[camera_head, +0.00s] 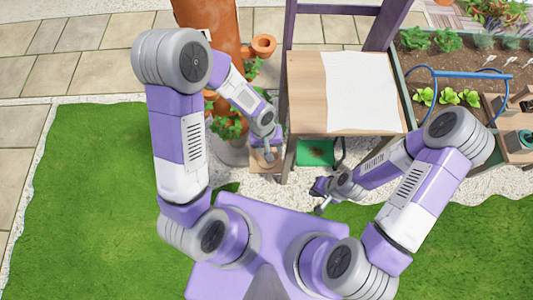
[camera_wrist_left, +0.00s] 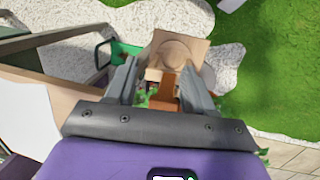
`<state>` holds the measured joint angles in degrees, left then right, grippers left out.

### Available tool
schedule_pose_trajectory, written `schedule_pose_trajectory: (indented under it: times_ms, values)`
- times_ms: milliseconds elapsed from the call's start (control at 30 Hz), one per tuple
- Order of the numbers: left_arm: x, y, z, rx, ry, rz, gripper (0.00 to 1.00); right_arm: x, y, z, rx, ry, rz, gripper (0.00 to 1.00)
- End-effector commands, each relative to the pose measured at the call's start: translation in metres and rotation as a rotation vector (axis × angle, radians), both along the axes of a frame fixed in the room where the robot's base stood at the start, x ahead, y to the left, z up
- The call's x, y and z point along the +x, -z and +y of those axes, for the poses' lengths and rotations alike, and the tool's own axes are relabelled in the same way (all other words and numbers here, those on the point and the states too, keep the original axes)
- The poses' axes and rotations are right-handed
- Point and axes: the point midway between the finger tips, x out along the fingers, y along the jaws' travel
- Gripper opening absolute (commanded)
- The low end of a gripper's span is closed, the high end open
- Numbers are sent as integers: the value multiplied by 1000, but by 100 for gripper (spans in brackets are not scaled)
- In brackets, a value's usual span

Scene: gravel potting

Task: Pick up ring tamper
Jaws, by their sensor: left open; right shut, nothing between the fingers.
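I cannot pick out the ring tamper for certain. In the left wrist view a square tan wooden piece (camera_wrist_left: 193,45) with a round shape on it lies just beyond my left fingertips. It also shows in the head view (camera_head: 258,168), partly covered by my left gripper (camera_head: 266,150). In the left wrist view my left gripper (camera_wrist_left: 158,70) is open, its two grey fingers apart. A brown-orange piece (camera_wrist_left: 163,90) shows between and below them; I cannot tell if it is touched. My right gripper (camera_head: 320,205) is shut and empty, low in front of the wooden table.
A wooden table (camera_head: 306,95) with a white sheet (camera_head: 360,90) stands ahead. A green tray (camera_head: 315,152) is low by its front edge. A terracotta planter (camera_head: 208,25) with plants stands left of the table. A planted bed (camera_head: 425,65) is at right. Grass (camera_head: 90,200) is open at left.

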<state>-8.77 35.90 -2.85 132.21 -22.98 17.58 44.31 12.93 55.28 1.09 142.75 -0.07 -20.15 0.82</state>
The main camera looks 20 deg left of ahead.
Motion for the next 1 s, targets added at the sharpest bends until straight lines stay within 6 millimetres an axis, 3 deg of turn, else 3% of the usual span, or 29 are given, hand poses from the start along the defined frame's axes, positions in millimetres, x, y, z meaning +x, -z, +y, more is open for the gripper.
schedule_pose_trajectory:
  times_ms: [33,200,367,667,1000]
  values:
    - [9,-5,2,38,-10,-15,53,0,11,0,0,0,-1,0]
    - [22,-28,11,150,-65,-37,53,1,22,0,1,-1,-1,0]
    - [27,-35,16,196,-95,-49,53,1,26,0,0,0,-2,0]
    - [27,-7,17,199,-99,-48,53,1,35,0,0,0,-2,0]
    - [28,37,17,199,-99,-47,53,1,50,0,0,0,-2,0]
